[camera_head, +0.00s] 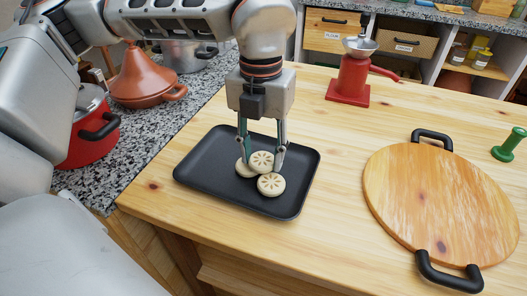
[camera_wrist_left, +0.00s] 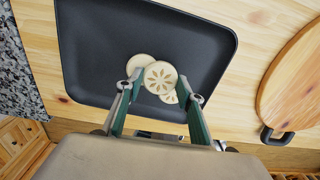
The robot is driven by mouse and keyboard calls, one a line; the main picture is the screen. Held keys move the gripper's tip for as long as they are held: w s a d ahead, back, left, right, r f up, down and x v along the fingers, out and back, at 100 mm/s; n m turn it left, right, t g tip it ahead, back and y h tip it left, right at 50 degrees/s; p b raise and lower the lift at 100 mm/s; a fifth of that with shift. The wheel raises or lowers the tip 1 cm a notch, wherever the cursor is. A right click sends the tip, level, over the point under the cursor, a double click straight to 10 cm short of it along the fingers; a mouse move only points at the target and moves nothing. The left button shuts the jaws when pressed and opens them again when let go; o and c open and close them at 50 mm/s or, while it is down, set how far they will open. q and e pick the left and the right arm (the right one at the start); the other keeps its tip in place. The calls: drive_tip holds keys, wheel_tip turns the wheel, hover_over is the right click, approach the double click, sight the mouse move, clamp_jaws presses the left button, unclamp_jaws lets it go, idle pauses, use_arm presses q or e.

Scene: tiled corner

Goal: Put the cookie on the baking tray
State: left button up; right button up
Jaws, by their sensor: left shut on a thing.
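The black baking tray (camera_head: 205,165) lies on the wooden table. My left gripper (camera_head: 261,161) points down over the tray and is shut on a pale round cookie (camera_head: 262,160) with a petal pattern. In the left wrist view the held cookie (camera_wrist_left: 160,76) sits between the two fingertips. Two similar cookies are on the tray: one (camera_head: 271,186) nearer the front and one (camera_head: 241,169) to the left, both partly overlapped by the held one. I cannot tell whether the held cookie touches them. My right gripper is not in view.
A round wooden board (camera_head: 440,200) with black handles lies to the right. A red grinder (camera_head: 350,80) stands behind the tray. A red pot (camera_head: 88,140) and a terracotta tagine (camera_head: 143,80) stand on the granite counter at left. The table between tray and board is clear.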

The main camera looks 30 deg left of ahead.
sight(262, 159)
use_arm(q)
drive_tip(key=shift+s+r, duration=0.1)
drive_tip(key=shift+f, duration=0.35)
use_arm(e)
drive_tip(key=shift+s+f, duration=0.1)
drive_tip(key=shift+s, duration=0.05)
use_arm(q)
drive_tip(key=shift+f, duration=0.1)
drive_tip(key=o, duration=1)
drive_tip(key=shift+c, duration=0.2)
wheel_tip(262, 159, up, 5)
drive_tip(key=shift+r+p, duration=0.1)
drive_tip(key=shift+p, duration=0.4)
wheel_tip(262, 159, up, 8)
drive_tip(key=p, duration=0.1)
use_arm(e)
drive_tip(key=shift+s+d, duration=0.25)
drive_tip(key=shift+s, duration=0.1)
